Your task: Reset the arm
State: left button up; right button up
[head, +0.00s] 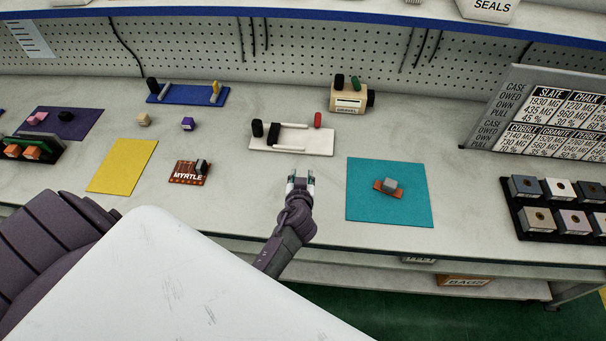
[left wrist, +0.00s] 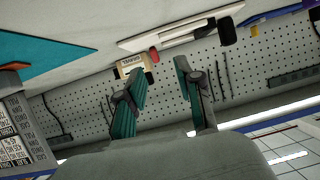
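My left gripper (head: 300,178) is over the front part of the workbench (head: 240,215), between the red-brown MYRTLE board (head: 188,173) and the teal mat (head: 390,215). In the left wrist view its two green-padded fingers (left wrist: 160,88) stand apart with nothing between them, so it is open and empty. It touches no object that I can see. My right gripper is in neither view.
A white tray (head: 262,147) with black, white and red parts lies just beyond the gripper. A grey block (head: 390,184) on an orange-brown piece sits on the teal mat. A yellow mat (head: 130,155) lies left. A sign (head: 545,115) and black rack (head: 530,222) stand right.

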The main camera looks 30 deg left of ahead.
pick_arm(q)
jog(key=shift+s, duration=0.1)
jog(key=s+d+r+m+g+h, duration=0.2)
jog(key=s+d+g, duration=0.1)
jog(key=s, duration=0.6)
jog(key=s+d+r+m+g+h, duration=0.2)
jog(key=s+d+r+m, duration=0.1)
jog(key=s, duration=0.6)
jog(key=s+d+r+m+g+h, duration=0.2)
jog(key=s+d+g, duration=0.1)
jog(key=s, duration=0.5)
notch_tip(320, 180, down, 28)
jog(key=s+g+b, duration=0.1)
jog(key=b, duration=0.3)
jog(key=s+a+f+b, duration=0.1)
jog(key=s+f+b, duration=0.1)
jog(key=s+f, duration=0.6)
jog(key=s+a+f+g+b, duration=0.1)
jog(key=s+a+f, duration=0.1)
jog(key=s+f, duration=0.7)
notch_tip(320, 180, down, 5)
jog(key=shift+s+a+r+m+g+b, duration=0.1)
jog(key=shift+s+a+m+g+b, duration=0.05)
jog(key=shift+s+m+g+b, duration=0.2)
jog(key=shift+w, duration=0.1)
